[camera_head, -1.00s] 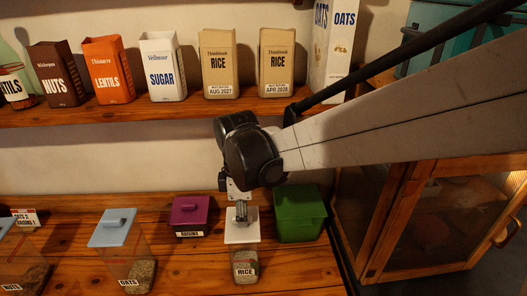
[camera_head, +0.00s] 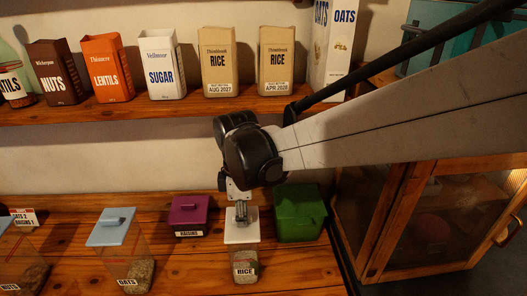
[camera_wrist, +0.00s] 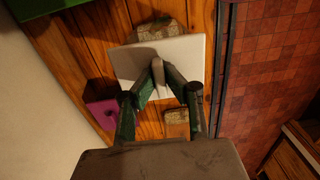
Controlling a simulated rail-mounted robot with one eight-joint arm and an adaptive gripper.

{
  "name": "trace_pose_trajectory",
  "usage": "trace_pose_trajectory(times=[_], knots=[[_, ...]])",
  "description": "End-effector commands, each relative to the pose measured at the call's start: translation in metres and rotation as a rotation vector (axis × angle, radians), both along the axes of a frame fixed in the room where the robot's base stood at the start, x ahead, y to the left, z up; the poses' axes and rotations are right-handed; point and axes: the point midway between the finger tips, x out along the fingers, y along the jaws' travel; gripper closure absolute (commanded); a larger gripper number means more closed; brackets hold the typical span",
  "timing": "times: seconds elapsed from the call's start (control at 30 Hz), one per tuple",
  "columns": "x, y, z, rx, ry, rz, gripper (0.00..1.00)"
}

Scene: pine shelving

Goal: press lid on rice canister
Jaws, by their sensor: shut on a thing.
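The rice canister (camera_head: 245,266) is clear, holds grain and carries a RICE label. It stands on the lower wooden shelf. The white square lid (camera_head: 229,233) is at the top of the canister; I cannot tell whether it is fully seated. My gripper (camera_head: 241,217) is above the lid, pointing down, shut on its handle. In the wrist view, the fingertips of my gripper (camera_wrist: 158,66) meet at the middle of the lid (camera_wrist: 190,52).
A green-lidded container (camera_head: 299,214) stands close on the right. A purple-lidded raisins canister (camera_head: 190,212) and a blue-lidded oats canister (camera_head: 138,272) stand on the left. An upper shelf (camera_head: 130,113) holds several boxes. A glass-fronted cabinet (camera_head: 430,215) is on the right.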

Motion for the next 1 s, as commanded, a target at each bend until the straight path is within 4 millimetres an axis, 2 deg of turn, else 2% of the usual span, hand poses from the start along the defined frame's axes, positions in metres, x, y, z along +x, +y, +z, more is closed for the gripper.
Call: trace_pose_trajectory(times=[0.43,0.47,0.6,0.77,0.93,1.0], knots=[[0.0000,0.0000,-0.0005,0.000,0.000,0.000,1.00],[0.0000,0.0000,-0.0005,0.000,0.000,0.000,0.86],[0.0000,0.0000,-0.0005,0.000,0.000,0.000,0.67],[0.0000,0.0000,-0.0005,0.000,0.000,0.000,0.67],[0.0000,0.0000,-0.0005,0.000,0.000,0.000,0.48],[0.0000,0.0000,-0.0005,0.000,0.000,0.000,0.48]])
